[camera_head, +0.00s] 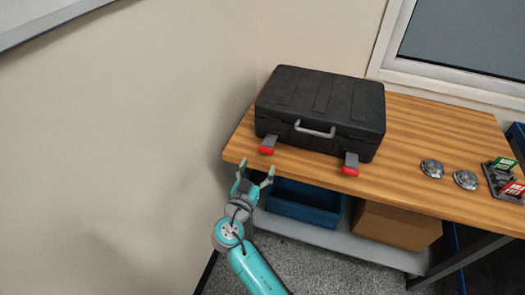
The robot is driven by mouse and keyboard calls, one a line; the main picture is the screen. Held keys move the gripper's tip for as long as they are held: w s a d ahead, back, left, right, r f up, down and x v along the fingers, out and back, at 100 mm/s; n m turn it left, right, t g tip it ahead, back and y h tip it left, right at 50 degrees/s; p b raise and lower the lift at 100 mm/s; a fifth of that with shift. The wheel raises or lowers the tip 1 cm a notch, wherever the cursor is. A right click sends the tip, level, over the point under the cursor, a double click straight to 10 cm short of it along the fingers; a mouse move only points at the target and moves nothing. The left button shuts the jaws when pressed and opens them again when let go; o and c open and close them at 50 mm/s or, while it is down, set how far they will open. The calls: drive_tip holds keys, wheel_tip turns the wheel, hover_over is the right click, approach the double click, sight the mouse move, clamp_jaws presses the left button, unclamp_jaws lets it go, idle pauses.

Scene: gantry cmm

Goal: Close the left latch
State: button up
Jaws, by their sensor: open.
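A closed black case (322,100) lies on the wooden table, its grey handle (315,131) facing the front edge. The left latch (268,145) is a grey flap with a red tip and sticks out from the case's front. The right latch (350,165) looks the same and also sticks out. My gripper (255,170) is open and empty, just in front of the table's front left edge. It is below and slightly left of the left latch in the picture, apart from it.
The wooden table (408,180) has two round metal parts (432,168) and a fixture with green and red blocks (505,182) at right. A blue bin (300,203) and a cardboard box (396,225) sit on the shelf below. A wall stands close at left.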

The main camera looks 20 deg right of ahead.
sight(265, 153)
drive_tip(key=x, duration=0.8)
drive_tip(key=shift+s, duration=0.1)
clamp_jaws()
